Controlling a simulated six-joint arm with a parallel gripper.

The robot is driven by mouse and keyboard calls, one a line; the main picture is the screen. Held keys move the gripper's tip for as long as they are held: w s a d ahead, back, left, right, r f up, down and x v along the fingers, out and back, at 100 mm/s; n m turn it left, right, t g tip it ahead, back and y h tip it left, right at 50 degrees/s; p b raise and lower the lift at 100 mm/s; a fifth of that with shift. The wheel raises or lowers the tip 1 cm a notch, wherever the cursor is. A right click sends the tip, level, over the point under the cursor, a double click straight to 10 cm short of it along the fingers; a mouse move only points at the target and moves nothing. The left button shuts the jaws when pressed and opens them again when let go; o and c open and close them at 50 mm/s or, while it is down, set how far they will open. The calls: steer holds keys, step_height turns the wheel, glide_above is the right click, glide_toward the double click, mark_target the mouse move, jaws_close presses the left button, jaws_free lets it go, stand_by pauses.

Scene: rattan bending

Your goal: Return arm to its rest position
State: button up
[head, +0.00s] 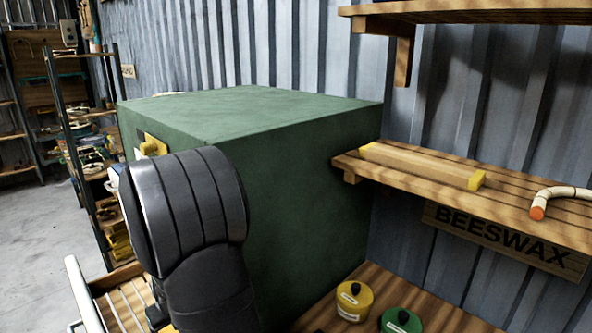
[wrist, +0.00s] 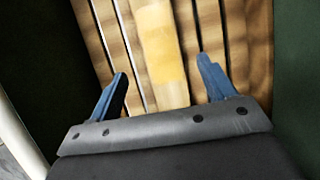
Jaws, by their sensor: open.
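My gripper (wrist: 162,66) shows in the wrist view with its two blue fingers spread wide apart. A pale wooden piece with a yellow band (wrist: 156,42) lies lengthwise on wooden slats between and beyond the fingers. Dark gaps show on both sides of it, and neither finger appears to touch it. In the head view my black arm rises in front of the green box (head: 265,105) and hides part of its front. The fingers are hidden from the head view.
A slatted rack (head: 128,306) with a pale rail sits low at left. The wall shelf (head: 400,172) at right holds a yellow-ended wooden bar (head: 425,165) and a bent, orange-tipped rod (head: 560,193). Yellow (head: 354,301) and green (head: 400,321) tins stand below.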

steer(key=v, duration=0.4)
steer(key=x, duration=1.2)
step_height(320, 180, up, 10)
steer(key=s+d+r+n+g, duration=0.1)
steer(key=s+d+n, duration=0.3)
steer(key=s+d, duration=0.3)
steer(key=s+d+r+n+g+y, duration=0.1)
steer(key=s+d+n, duration=0.4)
steer(key=d, duration=0.8)
steer(key=shift+s+d+r+g, duration=0.25)
steer(key=shift+s+g, duration=0.35)
steer(key=shift+s, duration=0.95)
